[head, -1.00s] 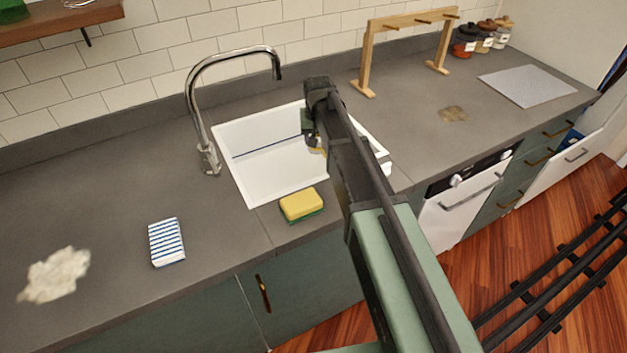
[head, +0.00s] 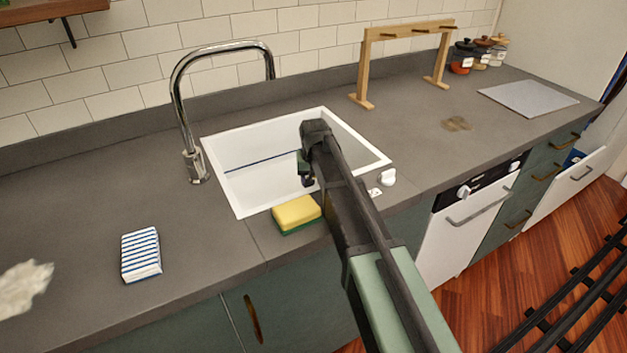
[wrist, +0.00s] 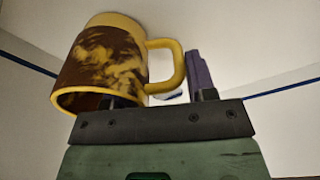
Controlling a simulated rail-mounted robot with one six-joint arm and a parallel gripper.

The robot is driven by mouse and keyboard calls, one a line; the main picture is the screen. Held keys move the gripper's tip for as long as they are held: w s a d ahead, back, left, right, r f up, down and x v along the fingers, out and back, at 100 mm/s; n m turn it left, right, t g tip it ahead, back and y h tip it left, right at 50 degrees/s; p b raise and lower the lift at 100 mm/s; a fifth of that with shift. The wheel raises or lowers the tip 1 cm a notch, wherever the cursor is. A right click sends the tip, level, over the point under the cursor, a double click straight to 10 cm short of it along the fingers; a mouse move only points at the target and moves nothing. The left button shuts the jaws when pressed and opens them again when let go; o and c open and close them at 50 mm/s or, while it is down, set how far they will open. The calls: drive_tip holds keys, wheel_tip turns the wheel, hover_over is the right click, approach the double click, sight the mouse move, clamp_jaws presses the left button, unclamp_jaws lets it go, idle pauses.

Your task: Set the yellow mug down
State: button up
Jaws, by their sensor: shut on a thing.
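The yellow mug (wrist: 105,65), with dark brown patches on its side, shows in the wrist view. It is tilted, with its handle (wrist: 175,65) toward the right finger. My gripper (wrist: 157,88) is shut on it; the left finger is mostly hidden by the mug, so the exact contact is unclear. In the head view my gripper (head: 308,172) is down at the white sink (head: 250,185), over its right part. The mug is hidden there behind my arm. I cannot tell whether the mug touches the sink bottom.
A yellow-green sponge (head: 297,213) lies at the sink's front edge. A striped blue-white block (head: 141,254) and a pale spill (head: 22,288) are on the left counter. The faucet (head: 188,120) arches behind the sink.

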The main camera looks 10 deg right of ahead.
drive_tip(key=o, duration=1.3)
drive_tip(key=r+p, duration=0.4)
drive_tip(key=s+r+p, duration=0.1)
drive_tip(key=r+p, duration=0.7)
drive_tip(key=shift+s+r, duration=0.2)
drive_tip(key=shift+s, duration=0.05)
drive_tip(key=shift+f, duration=0.1)
